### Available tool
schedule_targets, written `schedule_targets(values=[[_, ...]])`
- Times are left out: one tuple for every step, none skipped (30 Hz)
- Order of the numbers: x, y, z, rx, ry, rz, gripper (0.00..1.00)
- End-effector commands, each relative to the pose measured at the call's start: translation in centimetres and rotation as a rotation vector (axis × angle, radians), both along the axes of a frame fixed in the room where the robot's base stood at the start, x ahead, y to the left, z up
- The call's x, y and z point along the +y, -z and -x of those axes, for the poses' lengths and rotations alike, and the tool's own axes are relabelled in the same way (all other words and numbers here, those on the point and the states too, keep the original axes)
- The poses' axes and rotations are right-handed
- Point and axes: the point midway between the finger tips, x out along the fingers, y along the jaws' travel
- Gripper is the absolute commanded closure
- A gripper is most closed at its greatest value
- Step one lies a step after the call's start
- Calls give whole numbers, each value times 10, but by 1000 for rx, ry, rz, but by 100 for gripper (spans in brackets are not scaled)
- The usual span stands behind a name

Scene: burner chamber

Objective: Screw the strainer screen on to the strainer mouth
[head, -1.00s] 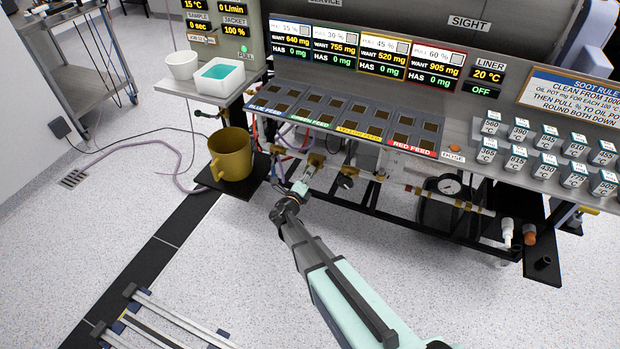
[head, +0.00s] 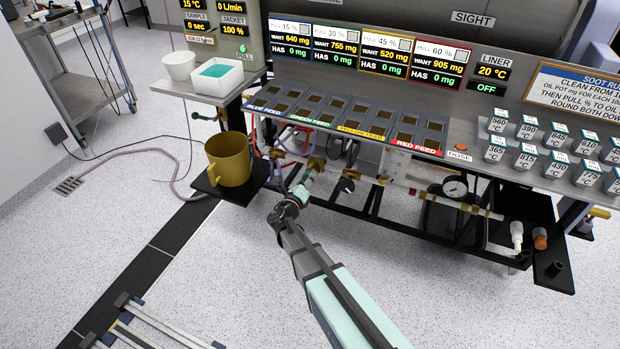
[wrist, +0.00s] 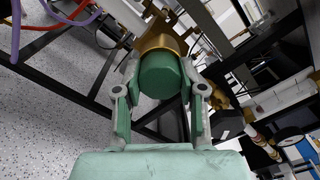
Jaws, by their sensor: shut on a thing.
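In the wrist view, a round green piece (wrist: 160,76), which looks like the strainer screen's cap end, sits between the fingers of my gripper (wrist: 160,92). My gripper is shut on it. A brass fitting (wrist: 162,42), apparently the strainer mouth, is directly beyond it and in line with it. The green piece hides where they meet, so I cannot tell whether they are threaded together. In the head view, my gripper (head: 304,182) is under the front of the feed bench, close to the brass fitting (head: 316,164); the held piece is too small to make out there.
Brass valves and pipes run under the bench, with a dark frame bar (wrist: 82,88) beside my gripper. Red and purple hoses (wrist: 55,25) hang close by at left. A brass pot (head: 229,160) stands left of my arm. A gauge (head: 455,187) is to the right. Floor in front is mostly clear.

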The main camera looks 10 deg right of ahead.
Motion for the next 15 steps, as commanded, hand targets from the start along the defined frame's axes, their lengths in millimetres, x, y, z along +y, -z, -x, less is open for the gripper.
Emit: schedule_targets(values=[[0,5,-1,-25,0,-33,100],[-1,5,-1,-39,0,-55,100],[-1,5,-1,-58,0,-83,100],[-1,5,-1,-70,0,-102,100],[-1,5,0,-85,1,-123,100],[-1,5,0,-103,1,-150,100],[-1,5,0,-115,1,-170,100],[-1,5,0,-129,1,-191,100],[-1,5,0,-147,1,-219,100],[-1,5,0,-160,1,-239,100],[-1,6,0,-173,1,-259,100],[-1,6,0,-190,0,-287,100],[-1,6,0,-203,0,-307,100],[-1,6,0,-217,0,-328,100],[-1,5,0,-234,0,-354,100]])
